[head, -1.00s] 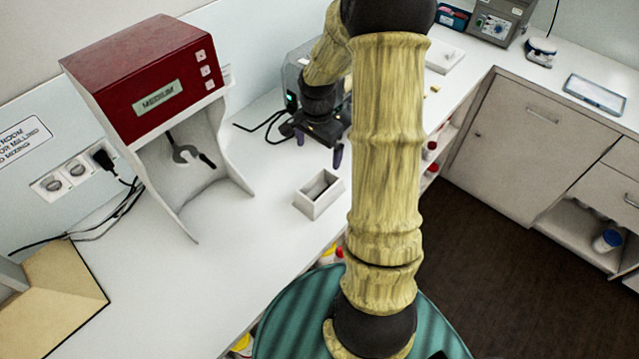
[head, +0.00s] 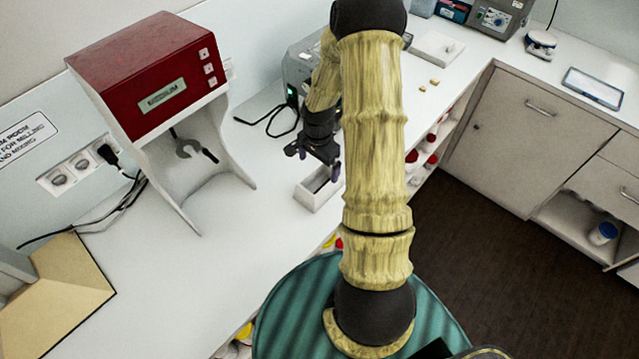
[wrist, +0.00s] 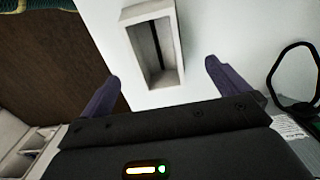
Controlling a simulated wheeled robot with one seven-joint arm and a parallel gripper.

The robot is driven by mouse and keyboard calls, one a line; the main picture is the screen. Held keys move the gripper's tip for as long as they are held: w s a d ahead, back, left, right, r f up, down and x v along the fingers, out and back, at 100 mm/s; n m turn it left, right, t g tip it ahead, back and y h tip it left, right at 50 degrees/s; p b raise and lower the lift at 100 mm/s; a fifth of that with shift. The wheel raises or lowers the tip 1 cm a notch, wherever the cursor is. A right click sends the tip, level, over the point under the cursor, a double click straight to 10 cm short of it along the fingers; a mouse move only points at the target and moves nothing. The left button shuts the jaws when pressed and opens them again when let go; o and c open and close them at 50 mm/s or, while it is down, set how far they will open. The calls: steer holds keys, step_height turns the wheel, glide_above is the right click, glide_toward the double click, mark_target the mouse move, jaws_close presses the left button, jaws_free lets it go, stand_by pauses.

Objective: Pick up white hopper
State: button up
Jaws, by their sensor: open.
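The white hopper (head: 312,196) is a small open-topped rectangular box on the white counter, near its front edge in the head view. In the wrist view the hopper (wrist: 128,32) lies ahead of the fingers, with its dark slot inside showing. My gripper (wrist: 168,85) is open, its two purple fingers spread wide with nothing between them. In the head view my gripper (head: 322,172) is above and close behind the hopper, and hides part of it. I cannot tell the exact height gap.
A grey device (head: 300,65) with a black cable is behind my arm. The counter's front edge is close to the hopper.

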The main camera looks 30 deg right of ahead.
mark_target(319, 189)
steer(key=shift+f+p, duration=0.4)
steer(key=shift+f, duration=1.45)
steer(key=shift+s+f+p, duration=0.2)
steer(key=shift+f+p, duration=1.25)
steer(key=shift+f, duration=1.15)
steer(key=c, duration=1.1)
